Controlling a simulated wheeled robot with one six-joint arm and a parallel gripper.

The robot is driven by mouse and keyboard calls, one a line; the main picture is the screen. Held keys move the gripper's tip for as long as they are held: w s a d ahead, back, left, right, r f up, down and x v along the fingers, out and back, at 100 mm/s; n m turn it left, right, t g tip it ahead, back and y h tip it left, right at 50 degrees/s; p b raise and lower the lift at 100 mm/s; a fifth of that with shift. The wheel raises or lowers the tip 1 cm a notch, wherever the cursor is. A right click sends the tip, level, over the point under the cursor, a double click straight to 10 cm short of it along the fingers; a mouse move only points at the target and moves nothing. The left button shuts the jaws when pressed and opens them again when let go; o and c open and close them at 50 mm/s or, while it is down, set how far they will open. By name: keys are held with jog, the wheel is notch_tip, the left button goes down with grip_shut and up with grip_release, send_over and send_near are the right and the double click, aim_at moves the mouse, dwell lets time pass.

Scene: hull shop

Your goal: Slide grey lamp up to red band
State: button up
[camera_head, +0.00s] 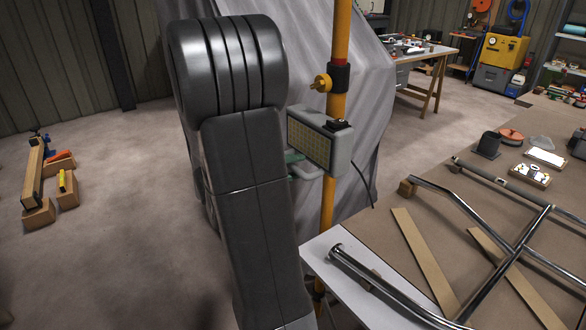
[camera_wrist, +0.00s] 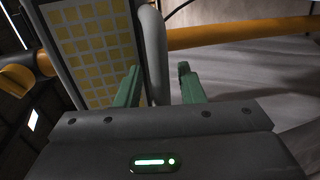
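The grey lamp (camera_head: 335,150) is a box with a grid of yellow cells on its face. It sits on the upright yellow pole (camera_head: 341,35), below a black collar with a yellow knob (camera_head: 321,83). In the wrist view the lamp's face (camera_wrist: 95,45) fills the upper left, with a rounded grey bar (camera_wrist: 153,40) beside it. My gripper (camera_wrist: 159,68) has its two green fingers on either side of this bar, with a gap showing on each side. In the head view my gripper (camera_head: 297,165) is partly hidden behind my arm.
A workbench (camera_head: 390,225) with metal tubes (camera_head: 480,215) and wooden strips stands close at the lower right. A grey draped sheet (camera_head: 375,110) hangs behind the pole. A dark cable (camera_head: 364,187) hangs from the lamp. Open floor lies to the left.

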jog(key=b+v, duration=0.1)
jog(key=v, duration=1.2)
jog(key=shift+s+a, duration=0.25)
jog(key=shift+a, duration=0.05)
jog(key=p+x, duration=0.1)
jog(key=x, duration=1.3)
jog(key=shift+s, duration=0.15)
dwell(0.4)
